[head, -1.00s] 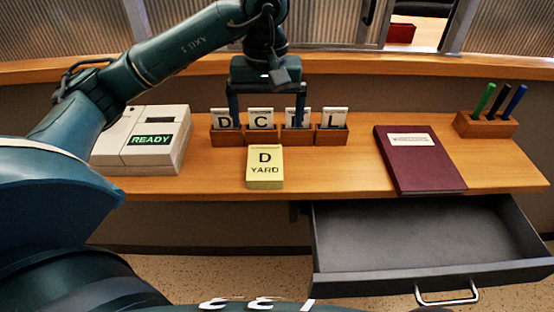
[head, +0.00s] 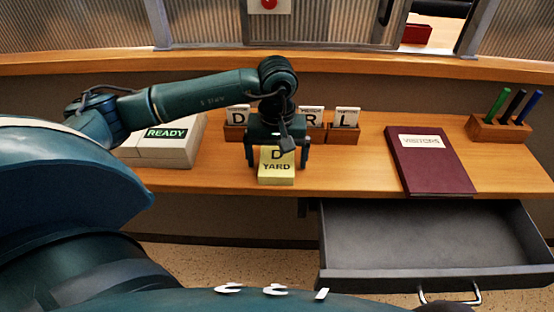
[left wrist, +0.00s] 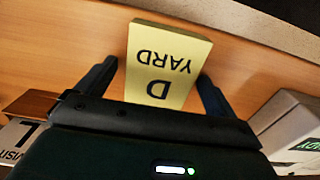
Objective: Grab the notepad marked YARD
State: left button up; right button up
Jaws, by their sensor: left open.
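The yellow notepad marked D YARD (head: 277,178) lies on the wooden desk in the head view, in front of the card holders. It also shows in the left wrist view (left wrist: 165,62), upside down, between the two fingers. My left gripper (head: 278,166) is open and points down over the pad, with one finger to each side of it. In the left wrist view the left gripper's fingers (left wrist: 153,80) stand apart, with gaps beside the pad. Whether the fingertips are level with the pad is hard to tell. My right gripper is not in view.
Wooden holders with lettered cards (head: 343,128) stand behind the pad. A box reading READY (head: 177,150) is at left. A maroon book (head: 432,165) and pen holder (head: 500,130) are at right. A grey drawer (head: 430,240) stands open below the desk.

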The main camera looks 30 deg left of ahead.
pick_arm(q)
jog(key=shift+c, duration=0.3)
jog(key=c, duration=1.1)
jog(key=shift+r, duration=0.1)
